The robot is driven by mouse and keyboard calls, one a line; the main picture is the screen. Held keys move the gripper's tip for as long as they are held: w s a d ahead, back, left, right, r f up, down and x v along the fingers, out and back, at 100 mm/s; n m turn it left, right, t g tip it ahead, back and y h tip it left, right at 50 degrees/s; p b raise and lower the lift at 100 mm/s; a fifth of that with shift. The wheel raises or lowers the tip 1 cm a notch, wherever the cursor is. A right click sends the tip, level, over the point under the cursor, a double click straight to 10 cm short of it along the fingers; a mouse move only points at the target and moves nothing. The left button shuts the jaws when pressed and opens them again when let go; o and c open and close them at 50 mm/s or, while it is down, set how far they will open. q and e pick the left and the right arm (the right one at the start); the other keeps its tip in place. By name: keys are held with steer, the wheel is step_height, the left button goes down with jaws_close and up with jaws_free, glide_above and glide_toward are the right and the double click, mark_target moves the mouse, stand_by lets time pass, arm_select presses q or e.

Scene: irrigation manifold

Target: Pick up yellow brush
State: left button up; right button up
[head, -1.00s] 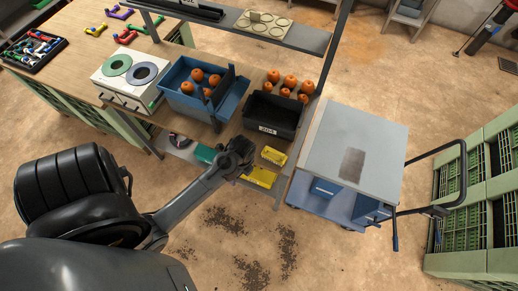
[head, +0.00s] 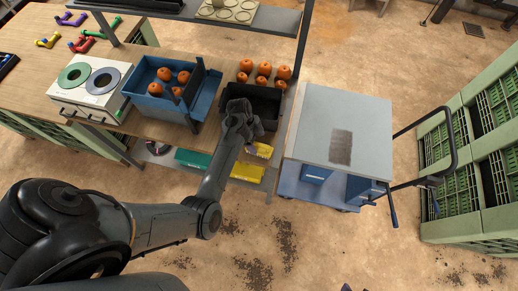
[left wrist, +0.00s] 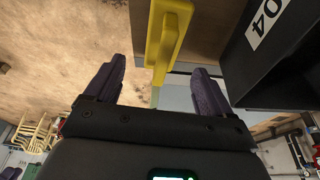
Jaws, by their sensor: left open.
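A long yellow piece (left wrist: 168,35), which looks like the yellow brush, shows at the top middle of the left wrist view. Its lower end reaches between my open left fingers (left wrist: 157,88), with clear room on both sides. In the head view my left gripper (head: 240,106) is in front of the black bin and hides part of it. Two yellow things, an upper one (head: 262,150) and a lower one (head: 248,173), lie below the bench there; I cannot tell which is the brush.
The black bin (left wrist: 280,75) stands close on the right in the wrist view. A blue bin (head: 150,99) holds orange round fruits, and more lie behind the black bin. A grey-topped cart (head: 355,115) stands right of the bench. A green box (head: 192,159) lies below the bench.

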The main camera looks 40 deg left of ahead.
mark_target(259, 144)
arm_select(q)
steer(key=shift+x, duration=2.95)
steer(key=shift+w, duration=0.15)
steer(key=c, duration=1.2)
steer(key=shift+r, duration=0.1)
